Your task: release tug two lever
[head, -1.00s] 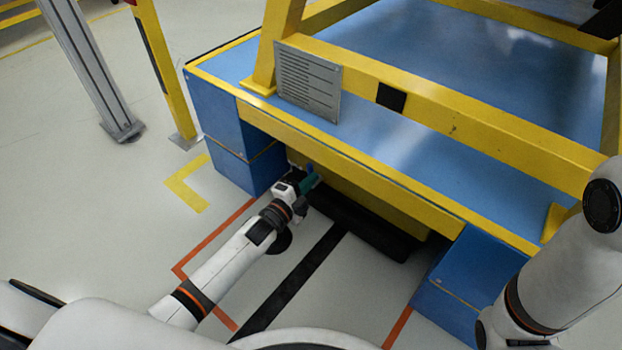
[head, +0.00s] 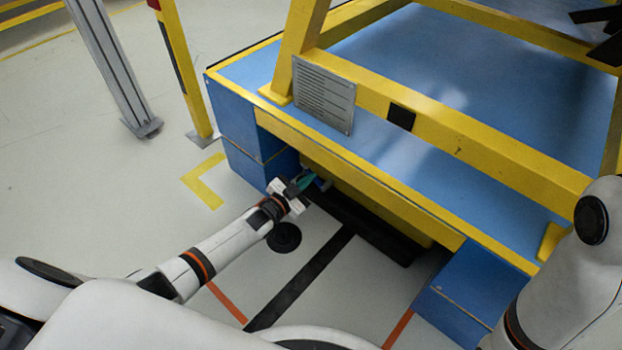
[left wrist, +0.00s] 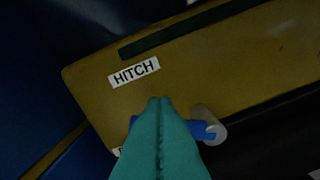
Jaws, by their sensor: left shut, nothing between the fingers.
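The lever (left wrist: 199,129) shows in the left wrist view as a short blue bar with a pale grey round end, on a yellow panel below a white HITCH label (left wrist: 134,73). The teal fingers of my left gripper (left wrist: 160,101) are shut with nothing between them and cover the middle of the bar. I cannot tell whether they touch it. In the head view my left gripper (head: 308,183) is at the recess under the cart's front edge, with a bit of blue beside its tips. My right arm shows at the right edge; its gripper is out of frame.
The blue and yellow cart (head: 390,170) stands ahead, with blue blocks (head: 462,285) on both sides of the recess. A black bar (head: 370,230) lies low under the yellow panel. A yellow post (head: 180,70) and a grey post stand at the left. Open floor lies left.

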